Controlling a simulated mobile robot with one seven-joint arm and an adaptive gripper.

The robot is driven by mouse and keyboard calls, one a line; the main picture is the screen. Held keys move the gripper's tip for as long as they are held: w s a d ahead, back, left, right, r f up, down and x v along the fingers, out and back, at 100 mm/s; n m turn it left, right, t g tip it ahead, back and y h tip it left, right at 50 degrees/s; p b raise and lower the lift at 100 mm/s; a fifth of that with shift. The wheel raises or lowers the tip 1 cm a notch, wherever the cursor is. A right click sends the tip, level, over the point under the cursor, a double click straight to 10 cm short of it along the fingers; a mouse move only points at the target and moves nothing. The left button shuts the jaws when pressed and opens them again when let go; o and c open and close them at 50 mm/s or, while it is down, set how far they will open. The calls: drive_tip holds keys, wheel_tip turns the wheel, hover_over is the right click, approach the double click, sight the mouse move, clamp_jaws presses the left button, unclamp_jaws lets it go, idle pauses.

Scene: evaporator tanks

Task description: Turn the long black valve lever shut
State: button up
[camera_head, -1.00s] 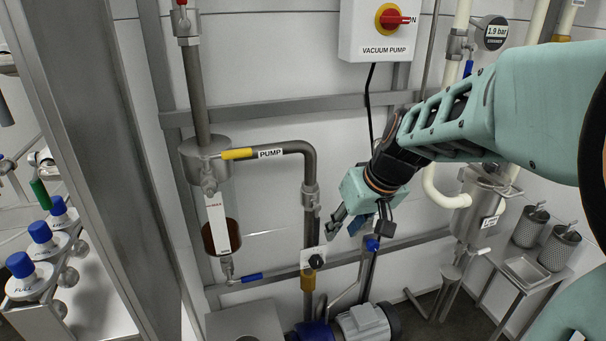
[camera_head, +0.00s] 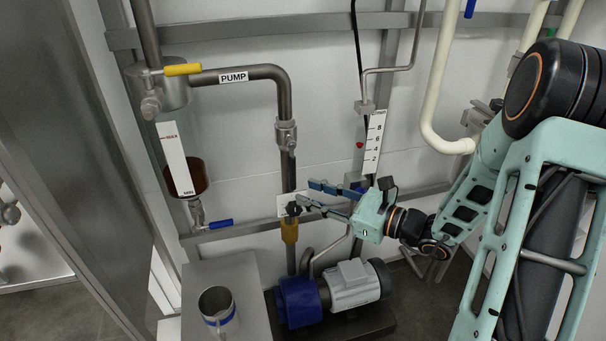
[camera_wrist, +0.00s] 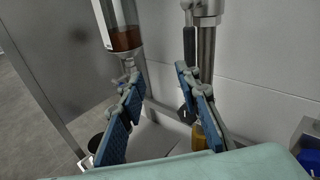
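A long black lever (camera_wrist: 190,45) hangs straight down from a steel valve on a vertical pipe, alongside that pipe, in the wrist view. In the head view the steel valve (camera_head: 286,134) sits on the pipe below the PUMP label; its lever is hard to make out there. My gripper (camera_head: 312,196) is to the right of the pipe and below that valve. In the wrist view my gripper (camera_wrist: 160,95) is open and empty, its blue-padded fingers spread wide. The lever is beyond and above the right finger, apart from it.
A small black knob (camera_head: 293,208) on a white plate, above a yellow fitting (camera_head: 289,231), is close to my fingertips. Below are the blue-and-grey pump (camera_head: 352,285) and a metal cup (camera_head: 217,308). The yellow-handled (camera_head: 183,69) and blue-handled (camera_head: 221,224) valves are left.

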sight(295, 171)
drive_tip(key=w+a+m, duration=0.1)
drive_tip(key=w, duration=0.2)
drive_tip(key=w+a+m+t+b, duration=0.1)
drive_tip(key=w+a, duration=0.1)
drive_tip(key=w, duration=0.1)
drive_tip(key=w+a+m+t+b, duration=0.1)
drive_tip(key=w+a, duration=0.1)
drive_tip(key=w, duration=0.1)
drive_tip(key=shift+w+a, duration=0.1)
clamp_jaws()
idle(0.4)
